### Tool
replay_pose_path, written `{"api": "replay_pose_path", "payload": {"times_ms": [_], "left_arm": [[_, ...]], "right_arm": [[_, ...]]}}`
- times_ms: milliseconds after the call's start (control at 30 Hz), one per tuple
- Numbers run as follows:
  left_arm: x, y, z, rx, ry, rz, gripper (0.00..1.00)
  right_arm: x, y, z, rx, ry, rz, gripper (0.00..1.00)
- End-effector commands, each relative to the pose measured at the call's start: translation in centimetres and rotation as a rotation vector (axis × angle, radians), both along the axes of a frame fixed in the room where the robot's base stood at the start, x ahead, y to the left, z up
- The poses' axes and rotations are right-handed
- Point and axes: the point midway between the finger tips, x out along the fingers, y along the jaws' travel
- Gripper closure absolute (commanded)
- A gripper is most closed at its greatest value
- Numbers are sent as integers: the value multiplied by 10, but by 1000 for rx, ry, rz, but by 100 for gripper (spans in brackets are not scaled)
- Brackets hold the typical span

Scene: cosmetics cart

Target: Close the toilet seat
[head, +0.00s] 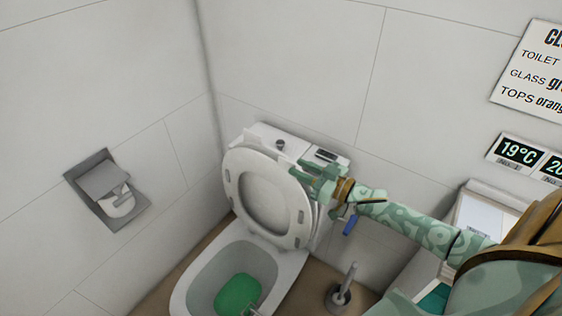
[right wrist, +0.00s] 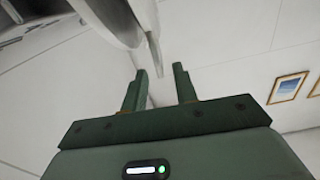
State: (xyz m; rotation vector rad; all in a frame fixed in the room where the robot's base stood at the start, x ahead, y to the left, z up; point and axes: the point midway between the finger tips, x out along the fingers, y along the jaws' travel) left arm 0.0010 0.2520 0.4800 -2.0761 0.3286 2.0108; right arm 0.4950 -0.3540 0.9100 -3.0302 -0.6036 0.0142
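The white toilet (head: 181,293) stands in the corner, its bowl uncovered with green inside. Its oval seat ring (head: 233,186) is raised and leans back toward the tank (head: 283,137). A white lid edge shows behind the ring. My right gripper (head: 298,172) is at the upper right edge of the raised seat. In the right wrist view my right gripper (right wrist: 159,85) has its fingers apart, with a thin white edge (right wrist: 154,58) near the gap between the tips. I cannot tell whether it touches them. My left gripper is not in view.
A paper holder (head: 103,182) is on the left wall. A toilet brush (head: 343,292) stands on the floor right of the toilet. A white cabinet (head: 475,212) is at the right, near my right arm. Tiled walls are close behind and left of the toilet.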

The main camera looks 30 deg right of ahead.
Motion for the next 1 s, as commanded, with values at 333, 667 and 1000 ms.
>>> {"api": "replay_pose_path", "payload": {"times_ms": [333,667,1000], "left_arm": [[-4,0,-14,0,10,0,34],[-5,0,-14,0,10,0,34],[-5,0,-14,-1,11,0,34]], "right_arm": [[56,23,-2,-1,1,-1,71],[63,26,0,0,1,-1,71],[63,27,0,0,1,0,100]]}}
